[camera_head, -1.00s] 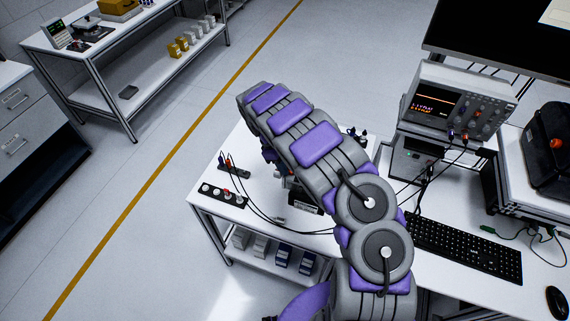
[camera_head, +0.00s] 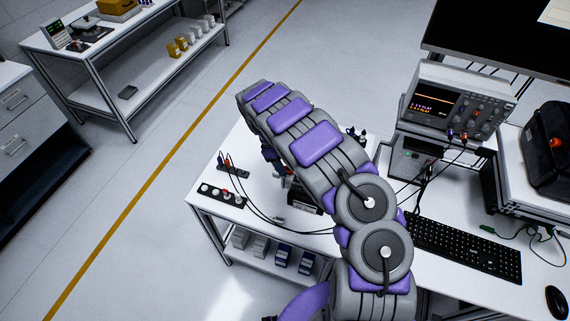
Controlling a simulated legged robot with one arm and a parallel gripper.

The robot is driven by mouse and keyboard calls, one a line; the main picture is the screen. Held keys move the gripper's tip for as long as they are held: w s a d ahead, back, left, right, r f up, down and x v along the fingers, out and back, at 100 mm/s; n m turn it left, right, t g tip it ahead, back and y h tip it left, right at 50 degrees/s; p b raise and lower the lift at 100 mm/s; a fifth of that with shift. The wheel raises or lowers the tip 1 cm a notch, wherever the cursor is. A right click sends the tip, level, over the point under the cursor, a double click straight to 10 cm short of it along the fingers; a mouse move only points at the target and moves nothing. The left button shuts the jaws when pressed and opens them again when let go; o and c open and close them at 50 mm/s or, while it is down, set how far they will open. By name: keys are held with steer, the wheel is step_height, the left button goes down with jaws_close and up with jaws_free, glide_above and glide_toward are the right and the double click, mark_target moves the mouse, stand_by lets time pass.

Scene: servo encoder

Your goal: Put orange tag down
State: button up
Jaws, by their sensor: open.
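I cannot make out an orange tag in the head view. My grey and purple arm reaches up and left across the white workbench (camera_head: 262,205) and hides much of its middle. A small dark part shows beneath the arm, but I cannot tell whether it belongs to my gripper. The fingers are hidden behind the arm. A dark device (camera_head: 303,198) on the bench is partly covered by the arm.
A power strip (camera_head: 222,194) and a small dark block (camera_head: 233,168) with cables lie at the bench's left end. An oscilloscope (camera_head: 450,104), keyboard (camera_head: 462,247) and mouse (camera_head: 557,301) are right of my arm. Small boxes (camera_head: 283,255) stand on the lower shelf.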

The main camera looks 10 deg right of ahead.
steer(key=v, duration=1.1)
steer(key=s+d+r+m, duration=0.4)
steer(key=s+d+r, duration=0.1)
steer(key=s+r, duration=0.4)
steer(key=s+d+r+m, duration=0.4)
steer(key=s+r, duration=0.4)
steer(key=r, duration=0.1)
steer(key=s+a+m+y, duration=0.1)
steer(key=s+a, duration=0.1)
steer(key=s, duration=1.2)
steer(key=s+a+f+m+y, duration=0.1)
steer(key=s+a+m+y, duration=0.1)
steer(key=s, duration=1.1)
steer(key=shift+s+a+f+t+y, duration=0.3)
steer(key=shift+s+a+t, duration=0.1)
steer(key=shift+a, duration=0.35)
step_height(320, 180, down, 11)
steer(key=b, duration=1.1)
